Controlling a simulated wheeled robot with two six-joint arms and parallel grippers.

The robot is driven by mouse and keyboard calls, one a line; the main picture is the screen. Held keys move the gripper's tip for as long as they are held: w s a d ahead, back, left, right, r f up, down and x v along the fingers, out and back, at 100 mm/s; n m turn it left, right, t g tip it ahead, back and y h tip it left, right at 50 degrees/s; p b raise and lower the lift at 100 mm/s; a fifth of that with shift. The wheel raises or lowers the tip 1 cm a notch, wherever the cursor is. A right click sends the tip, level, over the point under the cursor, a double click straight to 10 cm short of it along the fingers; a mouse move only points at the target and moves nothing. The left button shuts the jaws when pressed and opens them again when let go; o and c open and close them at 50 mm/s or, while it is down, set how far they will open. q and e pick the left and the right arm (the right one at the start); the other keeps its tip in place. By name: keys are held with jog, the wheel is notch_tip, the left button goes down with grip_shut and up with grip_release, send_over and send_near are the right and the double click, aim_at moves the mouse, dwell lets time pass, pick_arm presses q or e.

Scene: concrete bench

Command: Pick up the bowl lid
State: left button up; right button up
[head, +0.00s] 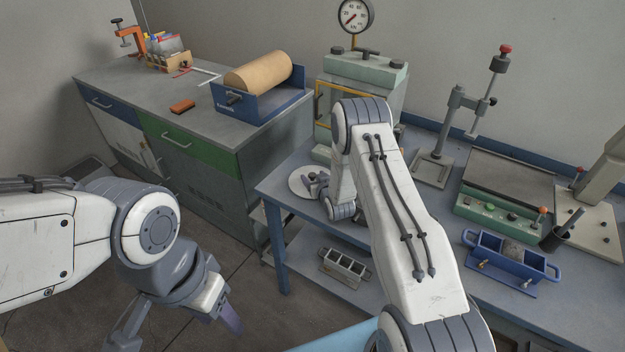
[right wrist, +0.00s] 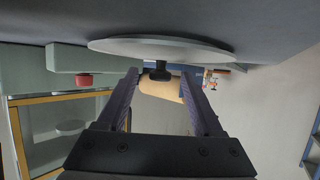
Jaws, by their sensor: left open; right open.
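The bowl lid (head: 298,184) is a pale round disc lying on the blue-grey bench at its left end, partly covered by my right gripper in the head view. In the right wrist view, which looks upside down, the lid (right wrist: 200,47) shows edge-on with a dark knob (right wrist: 160,73). My right gripper (head: 317,181) is open and low beside the lid. In the wrist view its fingertips (right wrist: 160,76) appear on either side of the knob; whether they touch it I cannot tell. My left gripper (head: 180,325) is open and empty, low at the left. No bowl is clearly visible.
A green press cabinet with a gauge (head: 354,16) stands behind the lid. A grey mould (head: 344,266) sits on the lower shelf. The left cabinet (head: 205,120) is separate.

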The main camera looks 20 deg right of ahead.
jog(key=shift+w+f, duration=0.1)
jog(key=shift+w, duration=0.15)
grip_shut()
